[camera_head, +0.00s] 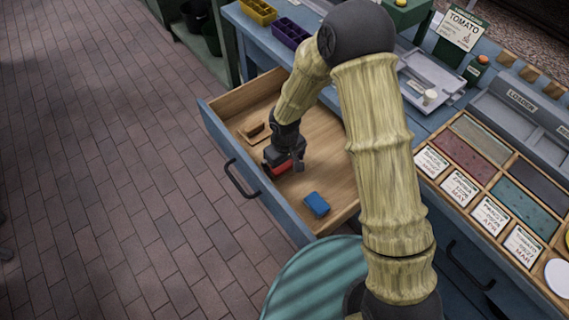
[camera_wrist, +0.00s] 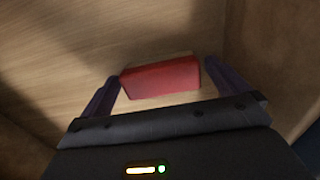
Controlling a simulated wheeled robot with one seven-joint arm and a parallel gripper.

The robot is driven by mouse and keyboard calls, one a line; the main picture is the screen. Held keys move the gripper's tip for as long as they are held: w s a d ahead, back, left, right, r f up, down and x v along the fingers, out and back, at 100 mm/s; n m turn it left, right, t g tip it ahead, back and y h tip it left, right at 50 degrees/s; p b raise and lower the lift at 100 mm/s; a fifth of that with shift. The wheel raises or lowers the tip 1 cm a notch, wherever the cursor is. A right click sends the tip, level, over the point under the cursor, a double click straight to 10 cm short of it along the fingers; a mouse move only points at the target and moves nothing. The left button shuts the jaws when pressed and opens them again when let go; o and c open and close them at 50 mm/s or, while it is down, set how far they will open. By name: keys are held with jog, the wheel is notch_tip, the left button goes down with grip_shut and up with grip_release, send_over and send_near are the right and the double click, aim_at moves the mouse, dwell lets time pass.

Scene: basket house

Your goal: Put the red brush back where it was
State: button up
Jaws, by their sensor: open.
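In the head view the red brush (camera_head: 279,169) is partly hidden by my gripper (camera_head: 286,166). My gripper, also in the wrist view (camera_wrist: 160,82), is open and low in the drawer. Its two dark fingers stand at either end of the brush. I cannot tell whether they touch it.
A blue brush (camera_head: 316,204) lies nearer the drawer's front right. A brown block-like object (camera_head: 254,131) lies toward the left. The drawer walls surround my gripper. The blue workbench above holds a yellow bin (camera_head: 258,12), a purple bin (camera_head: 290,33) and a labelled seed tray (camera_head: 470,150).

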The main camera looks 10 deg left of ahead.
aim_at(285, 164)
notch_tip(285, 164, up, 11)
jog(key=p, duration=0.1)
jog(key=shift+r+p, duration=0.15)
jog(key=shift+p, duration=0.2)
jog(key=shift+d, duration=0.1)
dwell(0.5)
jog(key=s+d+r+m+t, duration=0.1)
jog(key=s+d+r+m, duration=0.1)
jog(key=d, duration=0.6)
jog(key=s+d+r+m, duration=0.2)
jog(key=d+r+m, duration=0.2)
jog(key=d, duration=0.5)
jog(key=s+d+r+m+t, duration=0.1)
jog(key=s+d+r+m, duration=0.2)
jog(key=d, duration=0.5)
jog(key=shift+d+r+m+t, duration=0.2)
jog(key=shift+r+m+t, duration=0.15)
jog(key=shift+r, duration=0.55)
